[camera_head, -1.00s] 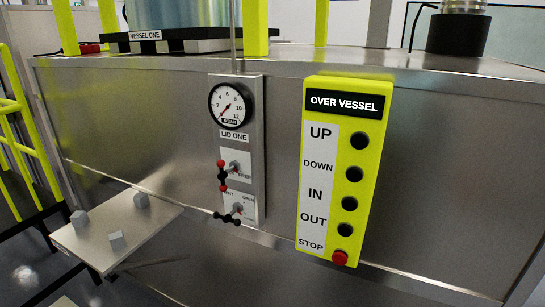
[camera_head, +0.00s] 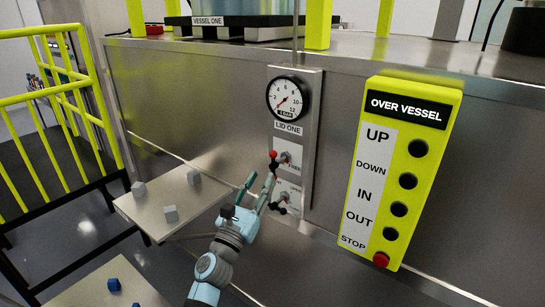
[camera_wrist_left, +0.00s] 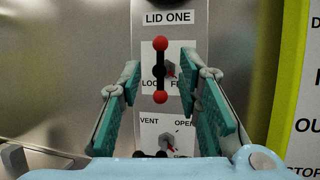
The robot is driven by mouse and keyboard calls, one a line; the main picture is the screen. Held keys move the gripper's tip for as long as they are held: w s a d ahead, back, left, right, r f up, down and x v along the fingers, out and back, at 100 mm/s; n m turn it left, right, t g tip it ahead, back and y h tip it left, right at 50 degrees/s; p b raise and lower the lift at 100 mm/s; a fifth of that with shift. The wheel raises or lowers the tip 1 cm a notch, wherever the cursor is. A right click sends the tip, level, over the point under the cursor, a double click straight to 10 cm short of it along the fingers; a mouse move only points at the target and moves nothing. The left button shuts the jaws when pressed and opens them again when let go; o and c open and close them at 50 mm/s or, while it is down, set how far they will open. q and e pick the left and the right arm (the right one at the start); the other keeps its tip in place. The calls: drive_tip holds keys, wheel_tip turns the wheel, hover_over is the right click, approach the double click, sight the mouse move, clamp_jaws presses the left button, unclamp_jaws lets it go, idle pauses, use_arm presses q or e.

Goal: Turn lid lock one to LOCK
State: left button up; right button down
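Lid lock one is a small lever (camera_head: 273,162) with red balls at its ends, on the LID ONE panel (camera_head: 312,135). In the left wrist view its lever (camera_wrist_left: 160,71) stands upright, with a LOCK label at its lower left and a partly hidden label starting with F at its lower right. My left gripper (camera_head: 258,187) is open and just in front of the panel, slightly below and left of the lever in the head view. In the left wrist view its teal fingers (camera_wrist_left: 161,95) stand on either side of the lever, apart from it and empty. My right gripper is not in view.
A lower VENT/OPEN valve with a dark handle (camera_head: 279,208) sits just below the lock. A pressure gauge (camera_head: 288,97) is above it. A yellow OVER VESSEL button box (camera_head: 405,172) stands out at the right. A grey shelf with small cubes (camera_head: 150,210) is at the left.

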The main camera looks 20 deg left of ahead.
sight(272, 160)
use_arm(q)
drive_tip(key=x, duration=0.5)
drive_tip(key=b+x, duration=0.1)
drive_tip(key=x, duration=0.2)
drive_tip(key=shift+d+f, duration=0.1)
drive_tip(key=shift+f, duration=0.2)
drive_tip(key=shift+w+r, duration=0.25)
drive_tip(key=shift+w, duration=0.15)
clamp_jaws()
